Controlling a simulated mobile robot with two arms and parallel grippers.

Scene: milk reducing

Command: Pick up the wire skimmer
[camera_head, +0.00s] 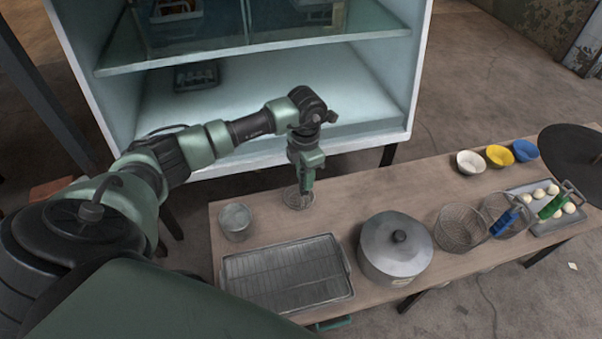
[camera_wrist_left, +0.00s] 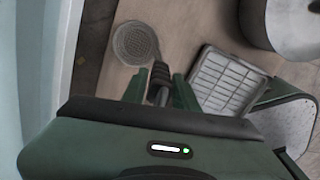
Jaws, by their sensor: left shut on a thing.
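The wire skimmer (camera_head: 296,197) has a round mesh head and a dark handle. Its head lies low at the table's back edge in the head view, and it shows whole-faced in the left wrist view (camera_wrist_left: 135,42). My left gripper (camera_head: 306,182) is above it, pointing down. In the left wrist view its two green fingers (camera_wrist_left: 158,88) are shut on the skimmer's handle, one on each side. I cannot tell whether the skimmer still touches the table. My right gripper is not in view.
On the wooden table (camera_head: 365,193) are a metal cup (camera_head: 236,222), a wire-racked tray (camera_head: 287,272), a lidded pot (camera_head: 396,250), mesh baskets (camera_head: 460,230), several bowls (camera_head: 499,156) and a tray of white balls (camera_head: 560,226). A glass-shelved cabinet (camera_head: 245,100) stands behind.

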